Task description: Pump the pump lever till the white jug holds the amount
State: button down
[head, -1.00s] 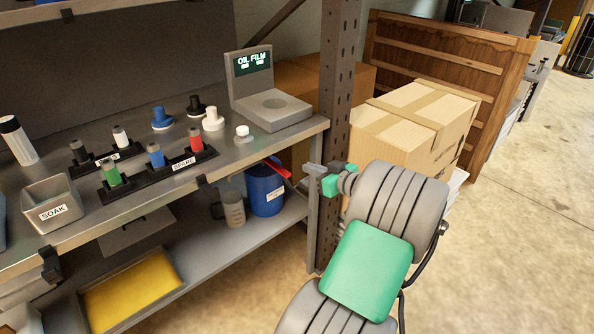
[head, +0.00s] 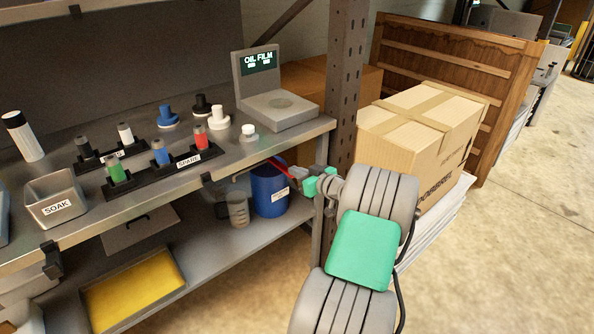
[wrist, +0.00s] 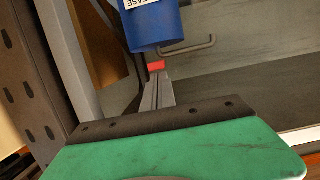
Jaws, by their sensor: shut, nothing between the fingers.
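The blue drum (head: 268,192) stands on the lower shelf, and its lower part shows in the wrist view (wrist: 154,28). The red pump lever (head: 281,167) slopes down from the drum's top toward my gripper (head: 299,173). The white jug (head: 238,210), greyish and see-through with marks, stands left of the drum; its fill level is too small to tell. In the wrist view my gripper (wrist: 157,80) is shut and empty. Its fingertips are right at the lever's red end (wrist: 157,66); I cannot tell whether they touch. A bent grey tube (wrist: 192,48) shows beside the drum.
A perforated shelf post (head: 345,85) rises close to my gripper. The upper shelf edge (head: 265,149) runs above the drum and jug. A yellow tray (head: 133,290) sits at the lower left. Cardboard boxes (head: 420,120) stand right of the post.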

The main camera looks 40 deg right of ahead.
jog(key=shift+f, duration=0.1)
notch_tip(320, 180, down, 6)
jog(key=t+b, duration=0.1)
jog(key=b, duration=0.8)
jog(key=shift+b, duration=0.4)
jog(key=shift+f, duration=0.15)
jog(key=shift+s+a, duration=0.1)
jog(key=s+r+p, duration=0.3)
jog(key=s+r, duration=0.1)
jog(key=s, duration=0.7)
jog(key=shift+a+t, duration=0.25)
jog(key=shift+t, duration=0.05)
